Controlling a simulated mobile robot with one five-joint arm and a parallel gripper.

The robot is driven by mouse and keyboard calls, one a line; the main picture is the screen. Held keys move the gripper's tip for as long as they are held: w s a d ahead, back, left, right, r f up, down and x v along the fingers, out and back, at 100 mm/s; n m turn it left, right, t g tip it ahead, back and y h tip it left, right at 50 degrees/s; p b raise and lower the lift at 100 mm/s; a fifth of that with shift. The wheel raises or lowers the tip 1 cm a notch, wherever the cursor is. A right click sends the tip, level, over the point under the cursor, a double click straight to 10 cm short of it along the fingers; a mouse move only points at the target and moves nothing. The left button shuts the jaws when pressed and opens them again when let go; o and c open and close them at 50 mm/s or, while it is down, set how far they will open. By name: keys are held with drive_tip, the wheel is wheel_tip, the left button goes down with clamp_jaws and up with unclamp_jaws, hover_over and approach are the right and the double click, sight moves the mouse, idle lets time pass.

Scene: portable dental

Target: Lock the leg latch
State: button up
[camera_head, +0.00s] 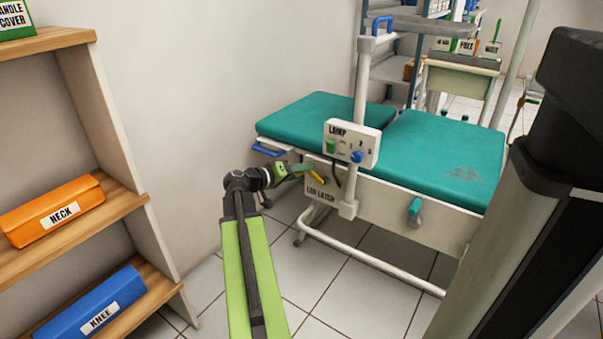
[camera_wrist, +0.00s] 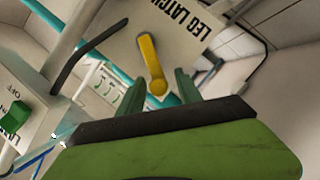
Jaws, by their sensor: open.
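The leg latch is a yellow lever (camera_wrist: 151,62) on a white panel (camera_wrist: 120,40) marked "LEG LATCH", seen upside down in the wrist view. In the head view the yellow lever (camera_head: 316,177) shows small, just above the printed label on the side of the teal-padded couch. My gripper (camera_wrist: 170,85) is open, and its two green fingers point at the lever's rounded lower end, one to each side of it in the picture. My gripper (camera_head: 302,168) reaches the couch side from the left in the head view. I cannot tell whether the fingers touch the lever.
A white "LAMP" control box (camera_head: 352,143) with a green switch and blue knob stands on a post right of the latch. A blue handle (camera_head: 268,149) is at the left. A teal knob (camera_head: 414,207) sits farther right. Wooden shelves (camera_head: 85,215) stand left; tiled floor is clear.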

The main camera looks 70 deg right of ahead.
clamp_jaws()
idle(1.4)
